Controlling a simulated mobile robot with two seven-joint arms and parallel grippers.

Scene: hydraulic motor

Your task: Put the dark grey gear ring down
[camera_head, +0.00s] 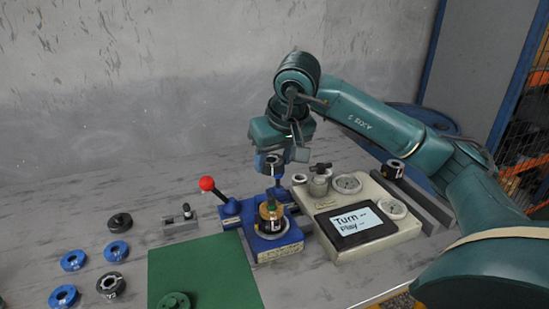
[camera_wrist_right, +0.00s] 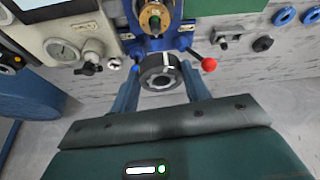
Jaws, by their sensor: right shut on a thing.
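My right gripper (camera_head: 269,168) points down above the blue fixture and is shut on the dark grey gear ring (camera_head: 265,163). In the right wrist view the ring (camera_wrist_right: 161,79) sits between the two blue fingers of the gripper (camera_wrist_right: 161,84), with its open centre showing. The ring is held in the air, apart from the fixture below. The blue fixture (camera_head: 279,248) carries a dark round part with a brass-coloured core (camera_head: 271,211). It also shows at the top of the right wrist view (camera_wrist_right: 155,44). My left gripper is not in view.
A red-knobbed lever (camera_head: 207,184) stands left of the fixture. A beige box with a display (camera_head: 355,222) is close on its right. A green mat (camera_head: 205,265) lies in front, with several blue and dark rings (camera_head: 117,250) to its left. The back left table is clear.

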